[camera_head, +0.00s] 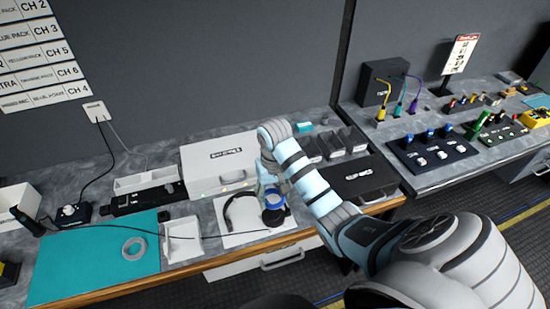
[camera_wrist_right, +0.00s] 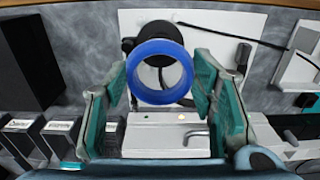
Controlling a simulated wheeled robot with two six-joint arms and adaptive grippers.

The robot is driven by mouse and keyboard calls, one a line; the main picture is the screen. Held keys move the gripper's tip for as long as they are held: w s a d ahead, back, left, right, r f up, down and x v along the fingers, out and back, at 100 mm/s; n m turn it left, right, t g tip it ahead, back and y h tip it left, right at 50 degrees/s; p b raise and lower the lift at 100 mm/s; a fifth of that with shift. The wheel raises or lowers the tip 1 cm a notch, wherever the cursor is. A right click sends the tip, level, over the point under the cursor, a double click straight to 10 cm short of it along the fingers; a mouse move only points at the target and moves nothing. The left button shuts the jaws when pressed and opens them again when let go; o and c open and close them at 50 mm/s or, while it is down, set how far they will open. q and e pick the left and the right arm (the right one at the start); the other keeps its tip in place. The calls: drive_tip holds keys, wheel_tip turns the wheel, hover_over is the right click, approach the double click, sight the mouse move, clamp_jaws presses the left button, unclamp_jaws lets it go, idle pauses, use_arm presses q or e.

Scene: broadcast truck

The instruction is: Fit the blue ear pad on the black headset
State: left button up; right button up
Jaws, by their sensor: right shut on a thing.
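The blue ear pad (camera_wrist_right: 160,98) is a ring between the fingertips of my right gripper (camera_wrist_right: 163,78), which is shut on it. It also shows in the head view (camera_head: 274,199), over the right side of a white mat (camera_head: 248,238). The black headset (camera_head: 227,214) lies on this mat, its headband curving to the left. A black round part (camera_wrist_right: 128,44) shows partly behind the ring in the wrist view. I cannot tell whether the pad touches the headset. My left gripper is not in view.
A white box (camera_head: 215,160) stands behind the mat. A white tray (camera_head: 183,240) and a teal mat (camera_head: 85,270) with a grey ring (camera_head: 134,248) are to the left. A black case (camera_head: 358,178) and several dark boxes are to the right.

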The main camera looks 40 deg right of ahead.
drive_tip(key=shift+a+f, duration=0.1)
drive_tip(key=shift+f, duration=0.15)
hover_over(274, 216)
drive_tip(key=f, duration=0.4)
drive_tip(key=shift+d+f, duration=0.1)
drive_tip(key=shift+d, duration=0.1)
drive_tip(key=shift+f, duration=0.35)
drive_tip(key=shift+w+a+f, duration=0.1)
drive_tip(key=shift+a+f, duration=0.05)
drive_tip(key=shift+a, duration=0.1)
drive_tip(key=shift+d, duration=0.15)
drive_tip(key=shift+f+b, duration=0.35)
drive_tip(key=shift+f, duration=0.65)
idle(0.4)
